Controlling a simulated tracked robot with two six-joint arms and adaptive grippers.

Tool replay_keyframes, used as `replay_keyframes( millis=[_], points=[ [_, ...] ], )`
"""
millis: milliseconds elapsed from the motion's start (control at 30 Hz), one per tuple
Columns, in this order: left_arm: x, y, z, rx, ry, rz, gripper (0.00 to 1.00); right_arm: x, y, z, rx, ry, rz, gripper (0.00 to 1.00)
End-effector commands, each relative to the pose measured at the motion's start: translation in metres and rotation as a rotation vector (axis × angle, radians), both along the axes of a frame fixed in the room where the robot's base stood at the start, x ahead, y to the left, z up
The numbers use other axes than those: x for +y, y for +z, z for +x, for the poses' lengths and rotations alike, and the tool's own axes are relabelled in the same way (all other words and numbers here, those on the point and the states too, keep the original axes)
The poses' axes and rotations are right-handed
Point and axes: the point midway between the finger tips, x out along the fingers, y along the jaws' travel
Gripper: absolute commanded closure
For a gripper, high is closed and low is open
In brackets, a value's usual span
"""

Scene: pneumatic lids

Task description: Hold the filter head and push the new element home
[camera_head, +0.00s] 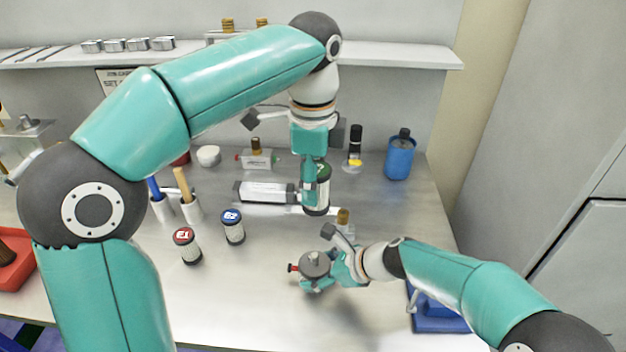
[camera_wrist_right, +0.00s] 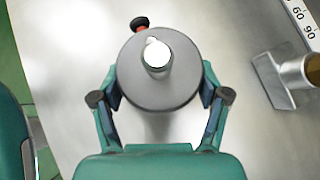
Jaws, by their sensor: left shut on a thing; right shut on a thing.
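The filter head (camera_head: 314,264) is a grey round body with a post on top and a red fitting at its side. It fills the middle of the right wrist view (camera_wrist_right: 158,85). My right gripper (camera_head: 322,282) is shut around it, one finger on each side (camera_wrist_right: 160,98). My left gripper (camera_head: 311,196) points down and is shut on a green-topped element (camera_head: 323,183), farther back and above the filter head, clear of it. The gripper partly hides this element. A red-topped element (camera_head: 188,248) and a blue-topped element (camera_head: 232,228) stand upright at left. The filter head's underside is hidden.
A white-and-grey cylinder unit (camera_head: 265,192) lies behind the elements. A blue can (camera_head: 399,157) and a black bottle (camera_head: 355,143) stand at the back right. Pen cups (camera_head: 192,208) and a red tray (camera_head: 14,262) are at left. A blue tray (camera_head: 440,319) lies at front right.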

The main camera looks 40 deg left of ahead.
Motion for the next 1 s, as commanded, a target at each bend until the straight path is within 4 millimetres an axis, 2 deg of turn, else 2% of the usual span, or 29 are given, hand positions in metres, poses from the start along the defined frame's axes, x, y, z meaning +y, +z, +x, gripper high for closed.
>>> replay_keyframes(
  millis=[33,400,433,567,1000],
  points=[
    [0.0,-0.0005,0.0,0.0,0.0,0.0,0.86,-0.0013,-0.0058,-0.0026,0.006,0.004,-0.008,0.61],
    [0.0,-0.0006,0.0,0.0,0.0,0.0,0.86,-0.0016,-0.0071,-0.0035,0.008,0.006,-0.01,0.61],
    [0.0,-0.0006,0.0,0.0,0.0,0.0,0.86,-0.0016,-0.0072,-0.0035,0.008,0.006,-0.01,0.24],
    [0.0,-0.0006,0.0,0.0,0.0,0.0,0.86,-0.0014,-0.0058,-0.003,0.007,0.005,-0.008,0.02],
    [0.0,-0.0001,0.0,0.0,0.0,0.0,0.86,-0.004,0.0013,-0.0003,0.002,0.002,-0.002,0.0]
  ],
)
